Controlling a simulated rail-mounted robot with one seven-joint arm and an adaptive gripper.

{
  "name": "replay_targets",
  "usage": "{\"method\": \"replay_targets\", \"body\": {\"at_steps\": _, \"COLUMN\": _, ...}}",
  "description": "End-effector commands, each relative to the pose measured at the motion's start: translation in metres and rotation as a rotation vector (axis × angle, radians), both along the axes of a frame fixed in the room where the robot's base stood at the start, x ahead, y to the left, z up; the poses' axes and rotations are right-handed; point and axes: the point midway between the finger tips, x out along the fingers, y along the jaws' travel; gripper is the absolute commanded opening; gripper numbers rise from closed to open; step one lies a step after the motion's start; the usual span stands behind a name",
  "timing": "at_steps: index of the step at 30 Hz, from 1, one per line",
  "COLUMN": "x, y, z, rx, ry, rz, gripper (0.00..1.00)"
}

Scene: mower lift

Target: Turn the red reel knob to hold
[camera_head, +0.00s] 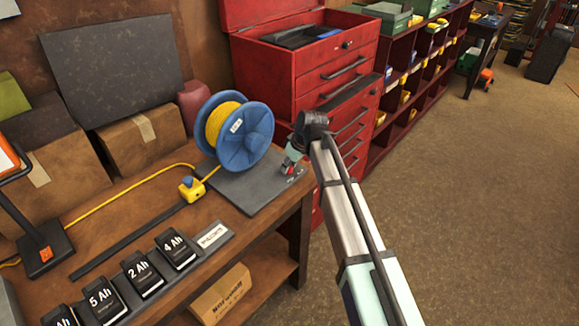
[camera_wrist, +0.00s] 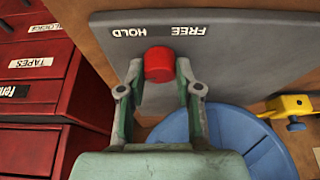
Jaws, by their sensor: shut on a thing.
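The red reel knob (camera_wrist: 158,64) shows in the wrist view on a dark grey plate (camera_wrist: 250,50), below the upside-down printed labels HOLD (camera_wrist: 129,32) and FREE (camera_wrist: 189,30). It sits about midway between the two words; no pointer mark on it is clear to me. My gripper (camera_wrist: 159,70) is shut on the knob, one finger on each side. In the head view my gripper (camera_head: 291,163) points down at the right end of the plate (camera_head: 240,195). The blue reel (camera_head: 245,137) with yellow cord stands on the plate, left of my gripper; its rim shows in the wrist view (camera_wrist: 225,130).
A red tool cabinet (camera_head: 310,70) with drawers stands close behind my gripper. A yellow cord clip (camera_head: 191,188) lies left of the plate on the wooden bench (camera_head: 130,210). Several black batteries (camera_head: 143,272) line the bench's front. The floor at right is clear.

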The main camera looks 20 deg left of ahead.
Motion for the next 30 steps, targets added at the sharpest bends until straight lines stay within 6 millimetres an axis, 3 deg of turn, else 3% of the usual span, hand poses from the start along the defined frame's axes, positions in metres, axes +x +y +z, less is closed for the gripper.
{"method": "replay_targets", "body": {"at_steps": 12, "x": -0.0015, "y": 0.0000, "z": -0.0008, "rx": -0.001, "ry": 0.002, "rz": -0.216, "gripper": 0.00}}
{"method": "replay_targets", "body": {"at_steps": 29, "x": -0.0013, "y": -0.0002, "z": -0.0008, "rx": -0.002, "ry": 0.002, "rz": -0.250, "gripper": 0.00}}
{"method": "replay_targets", "body": {"at_steps": 30, "x": -0.0013, "y": -0.0002, "z": -0.0008, "rx": -0.002, "ry": 0.002, "rz": -0.250, "gripper": 0.41}}
